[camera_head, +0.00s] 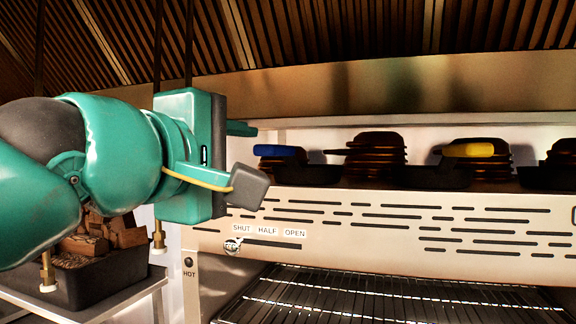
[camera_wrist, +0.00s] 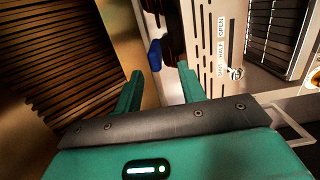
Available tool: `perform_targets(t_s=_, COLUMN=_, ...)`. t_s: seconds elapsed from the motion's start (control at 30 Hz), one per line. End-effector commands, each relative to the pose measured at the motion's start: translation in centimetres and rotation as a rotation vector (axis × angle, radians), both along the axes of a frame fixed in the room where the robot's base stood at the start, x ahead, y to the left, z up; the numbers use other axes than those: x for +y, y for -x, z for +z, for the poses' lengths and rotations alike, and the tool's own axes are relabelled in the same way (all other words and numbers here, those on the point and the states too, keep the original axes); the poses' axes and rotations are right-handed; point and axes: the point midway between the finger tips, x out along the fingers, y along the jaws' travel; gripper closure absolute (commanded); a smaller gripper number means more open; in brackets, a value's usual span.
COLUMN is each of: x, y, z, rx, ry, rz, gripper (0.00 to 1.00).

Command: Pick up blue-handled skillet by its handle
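The blue-handled skillet stands on the shelf in the head view, its blue handle (camera_head: 276,151) pointing left and its dark pan (camera_head: 300,174) partly hidden behind the shelf's front panel. The blue handle also shows in the wrist view (camera_wrist: 154,55), beyond the fingertips and roughly in line with the gap between them. My gripper (camera_head: 257,158) is open, just left of the handle, with one finger higher and one lower in the head view. In the wrist view my gripper (camera_wrist: 159,71) has its two green fingers apart with nothing between them. Contact with the handle cannot be told.
A yellow-handled skillet (camera_head: 470,150) and stacks of brown round pieces (camera_head: 375,150) line the shelf to the right. The slotted front panel (camera_head: 400,222) has SHUT, HALF, OPEN labels. A wire rack (camera_head: 390,296) lies below. A dark bin (camera_head: 105,283) of wood chunks stands lower left.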

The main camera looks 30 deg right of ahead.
Motion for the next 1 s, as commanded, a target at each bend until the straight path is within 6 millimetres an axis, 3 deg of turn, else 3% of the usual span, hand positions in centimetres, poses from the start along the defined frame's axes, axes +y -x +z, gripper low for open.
perform_targets(t_s=0.2, x=-2.9, y=-2.0, z=0.3, rx=0.0, ry=-0.002, rz=-0.004, gripper=0.6)
perform_targets(t_s=1.0, x=-7.5, y=-5.7, z=0.7, rx=0.003, ry=0.001, rz=-0.001, gripper=0.6)
